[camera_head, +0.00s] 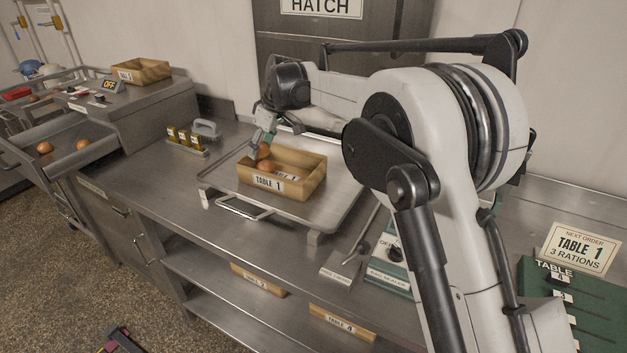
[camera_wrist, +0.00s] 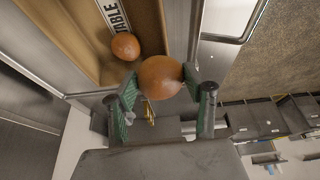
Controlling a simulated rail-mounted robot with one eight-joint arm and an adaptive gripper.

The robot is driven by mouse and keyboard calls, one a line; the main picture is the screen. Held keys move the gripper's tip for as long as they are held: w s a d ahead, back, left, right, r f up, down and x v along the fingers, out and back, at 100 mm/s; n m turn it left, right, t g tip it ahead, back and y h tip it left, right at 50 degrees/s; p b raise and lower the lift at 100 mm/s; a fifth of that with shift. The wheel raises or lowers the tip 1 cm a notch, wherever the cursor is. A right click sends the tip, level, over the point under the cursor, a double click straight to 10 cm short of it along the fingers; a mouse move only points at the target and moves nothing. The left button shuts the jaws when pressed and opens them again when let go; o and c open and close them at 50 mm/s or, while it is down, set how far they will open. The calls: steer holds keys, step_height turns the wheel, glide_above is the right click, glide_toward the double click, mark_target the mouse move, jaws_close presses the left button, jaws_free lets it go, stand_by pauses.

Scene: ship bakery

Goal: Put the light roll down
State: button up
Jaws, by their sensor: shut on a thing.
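My gripper (camera_head: 262,146) is shut on a round orange-brown roll (camera_wrist: 160,77), seen between its green-padded fingers (camera_wrist: 166,92) in the wrist view. In the head view this roll (camera_head: 263,153) is at the left end of the wooden TABLE 1 box (camera_head: 272,187). A second, similar roll (camera_wrist: 125,46) is inside the box (camera_wrist: 66,32), close beside the held one; it also shows in the head view (camera_head: 265,166). I cannot tell whether the held roll touches the box or the other roll. The rolls' colours do not clearly show which is lighter.
The box stands on a metal tray (camera_head: 334,208) on the steel counter. Two rolls (camera_head: 44,148) (camera_head: 83,144) lie in an open drawer at far left. An order sign (camera_head: 578,247) stands at right.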

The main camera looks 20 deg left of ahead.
steer(key=w+d+f, duration=0.1)
steer(key=d+f, duration=0.1)
steer(key=d, duration=0.1)
steer(key=w+d+f, duration=0.2)
steer(key=d, duration=0.2)
steer(key=w+d+f+p, duration=0.1)
steer(key=w+d+f, duration=0.1)
steer(key=d+f, duration=0.1)
steer(key=shift+d+f, duration=0.1)
steer(key=shift+d, duration=0.2)
steer(key=shift+f, duration=1.95)
steer(key=shift+f, duration=0.1)
steer(key=shift+f, duration=0.15)
steer(key=o, duration=1)
steer(key=shift+o, duration=0.2)
steer(key=v, duration=1.2)
steer(key=shift+r, duration=0.3)
